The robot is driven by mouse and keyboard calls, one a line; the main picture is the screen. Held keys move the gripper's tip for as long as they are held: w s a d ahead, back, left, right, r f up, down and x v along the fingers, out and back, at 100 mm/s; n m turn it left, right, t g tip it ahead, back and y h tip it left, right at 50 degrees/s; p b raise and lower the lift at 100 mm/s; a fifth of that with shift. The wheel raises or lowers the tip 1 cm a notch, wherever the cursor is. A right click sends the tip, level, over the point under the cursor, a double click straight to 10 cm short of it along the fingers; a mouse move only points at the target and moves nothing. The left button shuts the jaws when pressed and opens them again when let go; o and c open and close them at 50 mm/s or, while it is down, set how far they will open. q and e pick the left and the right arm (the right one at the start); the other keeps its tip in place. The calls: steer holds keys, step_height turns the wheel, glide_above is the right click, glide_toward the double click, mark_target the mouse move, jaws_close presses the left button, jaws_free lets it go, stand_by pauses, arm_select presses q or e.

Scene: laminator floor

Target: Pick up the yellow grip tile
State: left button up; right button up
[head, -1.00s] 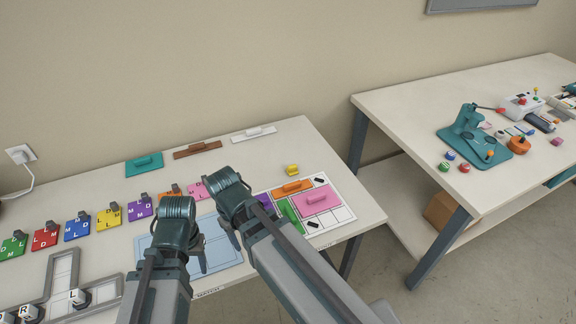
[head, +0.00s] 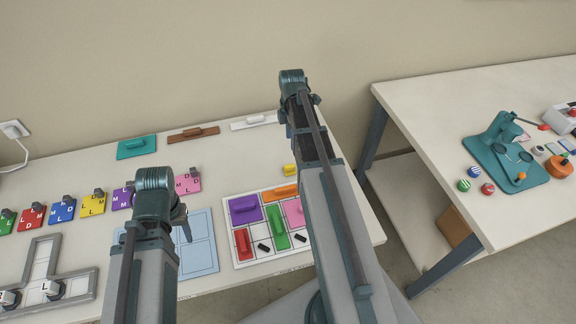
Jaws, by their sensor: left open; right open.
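A small yellow tile with a raised grip (head: 289,169) lies on the table just behind the white grid board (head: 240,262). The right arm partly covers its right side. My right gripper (head: 290,118) is beyond and above the tile in the picture, near the table's back edge; it is open, with its fingers mostly hidden by its own wrist. My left gripper (head: 184,226) is open and empty over the light blue mat (head: 203,252), well left of the yellow tile.
The grid board holds purple (head: 244,208), orange, green, red and pink grip tiles. Teal (head: 136,148), brown and white ones lie along the back. Lettered tiles, one of them yellow (head: 93,203), form a row at left. A second table (head: 420,100) stands right, across a gap.

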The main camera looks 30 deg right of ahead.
arm_select(q)
steer(key=shift+f+b, duration=4.25)
steer(key=shift+f, duration=0.05)
arm_select(e)
glide_above(289, 165)
steer(key=shift+s+d+f, duration=0.1)
steer(key=shift+s+f, duration=0.05)
steer(key=shift+f, duration=2.05)
steer(key=shift+s+d+f, duration=0.1)
steer(key=shift+f, duration=2.05)
arm_select(q)
step_height(289, 165, down, 5)
steer(key=b, duration=0.5)
steer(key=shift+f, duration=0.2)
arm_select(e)
steer(key=f, duration=0.5)
steer(key=shift+w+a+f, duration=0.15)
steer(key=shift+w, duration=0.05)
arm_select(q)
steer(key=shift+r, duration=0.15)
arm_select(e)
steer(key=shift+c, duration=0.3)
jaws_close()
